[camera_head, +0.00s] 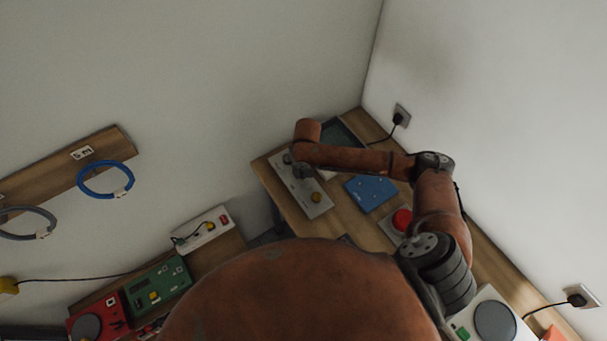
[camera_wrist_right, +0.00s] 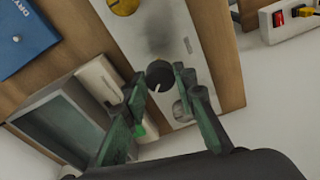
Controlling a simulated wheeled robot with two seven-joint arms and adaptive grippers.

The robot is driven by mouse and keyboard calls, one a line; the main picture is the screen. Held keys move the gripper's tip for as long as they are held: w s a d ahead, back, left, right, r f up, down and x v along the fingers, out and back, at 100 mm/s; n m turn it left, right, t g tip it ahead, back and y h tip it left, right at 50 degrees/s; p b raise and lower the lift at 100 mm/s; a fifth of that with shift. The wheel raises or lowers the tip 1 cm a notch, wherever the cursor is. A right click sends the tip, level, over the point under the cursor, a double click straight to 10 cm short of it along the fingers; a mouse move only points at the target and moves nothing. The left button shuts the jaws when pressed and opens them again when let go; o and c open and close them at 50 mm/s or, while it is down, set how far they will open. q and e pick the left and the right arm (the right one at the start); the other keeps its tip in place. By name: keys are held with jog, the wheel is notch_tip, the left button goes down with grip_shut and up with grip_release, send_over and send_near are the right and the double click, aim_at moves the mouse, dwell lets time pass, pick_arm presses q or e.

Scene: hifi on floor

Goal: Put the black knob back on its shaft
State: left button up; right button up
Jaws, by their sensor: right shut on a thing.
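The black knob (camera_wrist_right: 160,75), with a white pointer line, sits between the fingertips of my right gripper (camera_wrist_right: 159,77) in the right wrist view. That gripper is shut on it. Behind the knob is a pale metal panel (camera_wrist_right: 178,30) on a wooden surface; the panel also shows in the head view (camera_head: 318,209). I cannot tell whether the knob touches the panel. The shaft is not visible. In the head view my right gripper (camera_head: 301,172) is small and dark over the panel, and the knob cannot be made out there. My left gripper is not in view.
The panel carries a yellow knob (camera_head: 316,197) and a silver round part (camera_wrist_right: 181,110). Nearby are a blue box (camera_head: 371,192), a red button (camera_head: 402,219) and a grey-green screened case (camera_wrist_right: 62,122). A white power strip (camera_wrist_right: 290,20) lies beyond the wooden edge.

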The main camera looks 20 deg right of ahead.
aim_at(303, 173)
jog(key=shift+w+d+f, duration=0.1)
jog(key=shift+f, duration=1.55)
jog(key=shift+f+p, duration=0.25)
jog(key=shift+p, duration=0.1)
jog(key=shift+f, duration=0.25)
jog(key=o, duration=1)
jog(key=shift+r, duration=0.55)
jog(key=r, duration=0.4)
jog(key=s+r, duration=0.1)
jog(key=r, duration=0.7)
jog(key=shift+s+b, duration=0.25)
jog(key=shift+b, duration=0.15)
